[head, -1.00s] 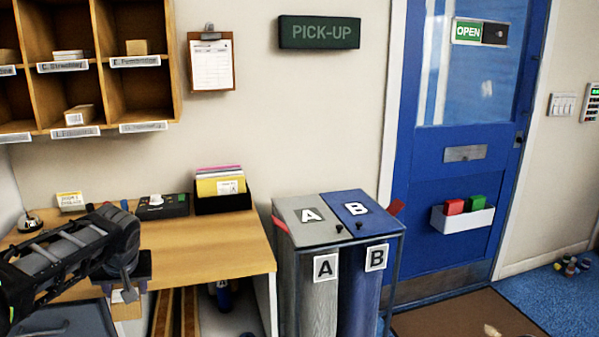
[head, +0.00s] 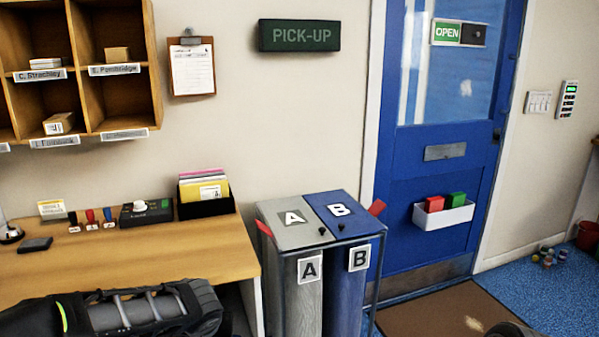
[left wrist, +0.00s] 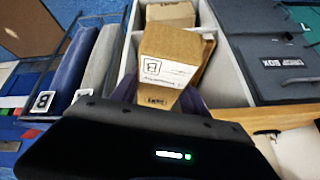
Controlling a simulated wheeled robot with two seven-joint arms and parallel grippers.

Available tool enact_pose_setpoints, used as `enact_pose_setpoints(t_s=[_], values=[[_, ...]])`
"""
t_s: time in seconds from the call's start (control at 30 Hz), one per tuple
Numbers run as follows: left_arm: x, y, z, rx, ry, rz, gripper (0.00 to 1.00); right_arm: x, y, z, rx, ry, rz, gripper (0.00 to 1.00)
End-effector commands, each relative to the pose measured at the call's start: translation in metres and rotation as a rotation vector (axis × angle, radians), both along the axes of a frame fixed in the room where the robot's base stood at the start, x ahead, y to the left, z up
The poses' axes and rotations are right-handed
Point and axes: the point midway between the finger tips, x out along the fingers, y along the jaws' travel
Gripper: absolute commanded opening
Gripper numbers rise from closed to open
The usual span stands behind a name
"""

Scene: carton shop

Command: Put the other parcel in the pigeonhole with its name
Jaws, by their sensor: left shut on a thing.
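My left gripper (left wrist: 160,94) is shut on a brown cardboard parcel (left wrist: 186,45) with a white printed label, seen in the left wrist view. The label's name is too small to read. A second brown box (left wrist: 170,12) shows just beyond it, in a white-walled compartment. In the head view my left forearm crosses the bottom left, and its gripper and parcel are out of sight. The wooden pigeonholes (head: 157,70) hang at the upper left. Small parcels lie in the upper right hole (head: 117,54) and a lower hole (head: 59,123); the lower right hole looks empty.
A wooden counter (head: 190,250) below the pigeonholes holds a black file box (head: 207,205), a small dark device (head: 146,213) and stamps. Bins A (head: 293,218) and B (head: 340,210) stand right of it. A dark grey box (left wrist: 275,65) is beside the held parcel. Wall space between is clear.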

Motion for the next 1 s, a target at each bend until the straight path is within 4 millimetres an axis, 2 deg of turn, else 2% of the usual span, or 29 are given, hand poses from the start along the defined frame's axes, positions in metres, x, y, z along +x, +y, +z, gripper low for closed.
enact_pose_setpoints(t_s=[0.33,1.0], values=[[-0.038,0.001,-0.047,0.002,0.001,-0.001,0.04,0.0,0.0,0.0,0.0,0.0,0.0,0.36],[-0.039,0.0,-0.049,-0.001,0.0,0.0,0.04,0.0,0.0,0.0,0.0,0.0,0.0,0.36]])
